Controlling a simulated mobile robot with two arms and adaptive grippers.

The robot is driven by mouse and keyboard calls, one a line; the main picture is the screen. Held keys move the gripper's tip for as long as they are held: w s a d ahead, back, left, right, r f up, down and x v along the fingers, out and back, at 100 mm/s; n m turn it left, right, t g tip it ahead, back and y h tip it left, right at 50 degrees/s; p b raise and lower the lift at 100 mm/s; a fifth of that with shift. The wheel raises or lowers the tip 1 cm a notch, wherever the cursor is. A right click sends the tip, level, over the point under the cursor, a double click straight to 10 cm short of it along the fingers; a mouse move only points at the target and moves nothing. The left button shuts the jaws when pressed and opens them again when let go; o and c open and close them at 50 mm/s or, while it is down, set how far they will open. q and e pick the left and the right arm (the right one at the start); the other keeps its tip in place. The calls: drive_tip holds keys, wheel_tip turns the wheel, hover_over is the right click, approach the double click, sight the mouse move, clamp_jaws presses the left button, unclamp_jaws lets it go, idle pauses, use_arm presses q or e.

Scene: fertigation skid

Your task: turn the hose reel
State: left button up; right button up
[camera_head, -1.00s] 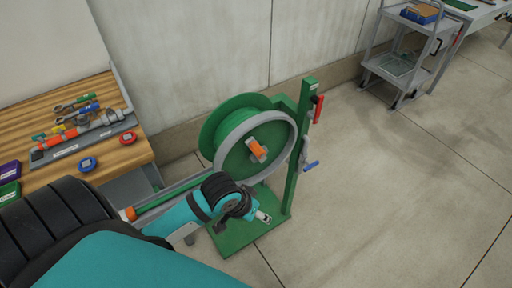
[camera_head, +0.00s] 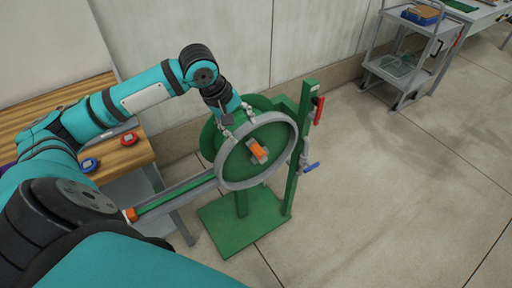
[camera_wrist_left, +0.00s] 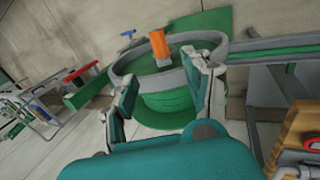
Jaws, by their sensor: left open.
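The hose reel (camera_head: 236,163) is a green drum with a grey rim on a green stand. An orange handle (camera_head: 258,151) sits at the middle of its face; the handle also shows in the left wrist view (camera_wrist_left: 159,46). My left gripper (camera_head: 236,124) is at the upper left of the reel's rim. In the left wrist view its open fingers (camera_wrist_left: 160,95) stand on either side of the drum, with the grey rim beyond them. I cannot tell whether they touch the rim. My right gripper is not in view.
A red lever (camera_head: 318,110) and a blue lever (camera_head: 311,167) are on the stand's post. A wooden bench (camera_head: 140,153) is at left, partly behind my arm. A grey cart (camera_head: 392,72) stands at the back right. The floor at right is clear.

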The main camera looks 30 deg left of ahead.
sight(256, 148)
use_arm(q)
drive_tip(key=x, duration=1.3)
drive_tip(key=shift+w+f+p, duration=0.15)
drive_tip(key=shift+f+p, duration=0.15)
drive_tip(key=shift+p, duration=0.05)
clamp_jaws()
